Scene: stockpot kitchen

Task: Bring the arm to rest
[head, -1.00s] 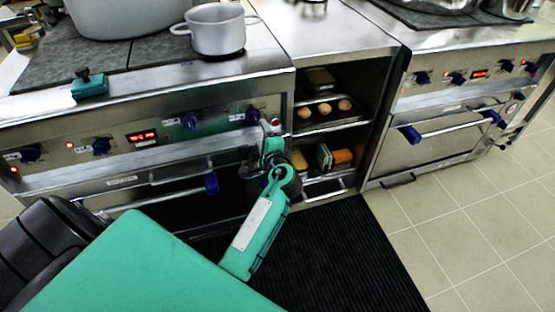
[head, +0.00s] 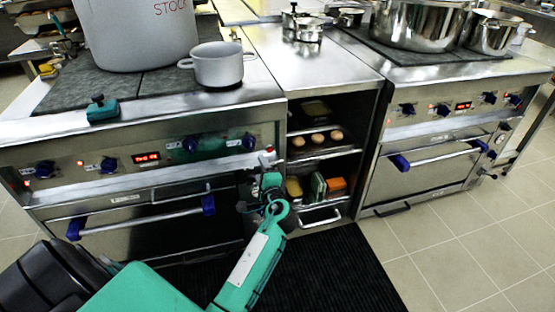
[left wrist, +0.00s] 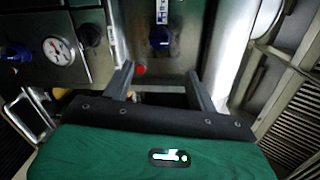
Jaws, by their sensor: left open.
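My left arm (head: 250,260) comes in from the lower left in the head view and bends up in front of the left stove. Its far end is beside the gap between the stove and the open shelf unit, and its fingers are hard to make out there. In the left wrist view my left gripper (left wrist: 158,82) is open, with two dark fingers apart and nothing between them. Beyond the fingers is a steel panel with a blue knob (left wrist: 159,38). My right gripper is not in view.
The left stove (head: 110,200) carries a large stockpot (head: 140,35), a grey saucepan (head: 217,65) and a teal-handled item (head: 102,110). The shelf unit (head: 325,172) holds eggs and coloured items. Another stove (head: 430,165) stands right. Open floor lies over the black mat (head: 330,270) and tiles.

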